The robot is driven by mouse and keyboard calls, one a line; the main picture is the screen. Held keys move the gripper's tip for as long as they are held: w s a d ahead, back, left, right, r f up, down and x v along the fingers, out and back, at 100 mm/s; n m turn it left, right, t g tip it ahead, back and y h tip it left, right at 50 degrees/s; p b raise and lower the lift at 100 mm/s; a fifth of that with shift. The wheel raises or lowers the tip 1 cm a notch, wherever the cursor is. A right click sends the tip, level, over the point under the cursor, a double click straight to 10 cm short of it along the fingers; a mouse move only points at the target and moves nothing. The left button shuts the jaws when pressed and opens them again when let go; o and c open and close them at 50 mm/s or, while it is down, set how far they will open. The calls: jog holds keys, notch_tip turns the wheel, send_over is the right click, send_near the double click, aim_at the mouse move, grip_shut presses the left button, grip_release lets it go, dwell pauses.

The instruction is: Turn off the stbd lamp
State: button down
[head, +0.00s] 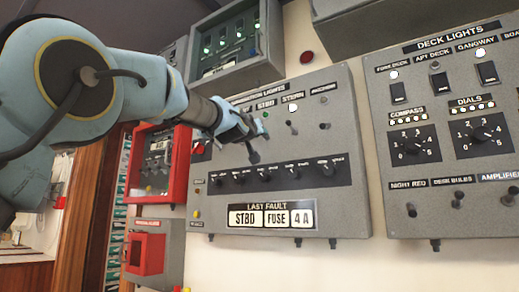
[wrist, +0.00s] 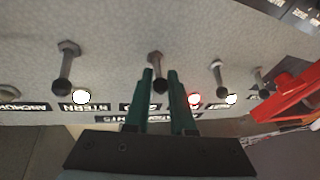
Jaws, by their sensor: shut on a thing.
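The stbd lamp (head: 265,114) shows as a small green light beside the STBD label on the navigation lights panel (head: 345,110), partly behind my gripper (head: 256,126). In the wrist view the stbd toggle lever (wrist: 156,62) stands between the two dark green fingers of my gripper (wrist: 160,76), which are shut on it. Its round dark end shows between the fingers. The stbd lamp is hidden by the gripper in the wrist view.
The stern toggle (wrist: 66,65) and lit white stern lamp (wrist: 82,97) are on one side of the gripper. A red lamp (wrist: 194,98) and another toggle (wrist: 218,76) are on the other. A red box (head: 158,165) stands left of the panel.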

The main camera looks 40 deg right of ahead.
jog(key=shift+w+f+n+t+h+b, duration=0.1)
jog(key=shift+f+n+t+h+b, duration=0.55)
jog(key=shift+b, duration=2)
jog(key=f+t+h+b, duration=0.1)
jog(key=b, duration=0.1)
jog(key=shift+d+t+b, duration=0.1)
jog(key=shift+t+b, duration=0.15)
jog(key=shift+b, duration=0.05)
jog(key=shift+n+t+h+b, duration=0.35)
jog(key=shift+t+b, duration=0.05)
jog(key=shift+b, duration=0.05)
jog(key=shift+r+t, duration=0.1)
jog(key=shift+t, duration=0.2)
jog(key=c, duration=0.8)
grip_release()
jog(key=shift+o, duration=0.2)
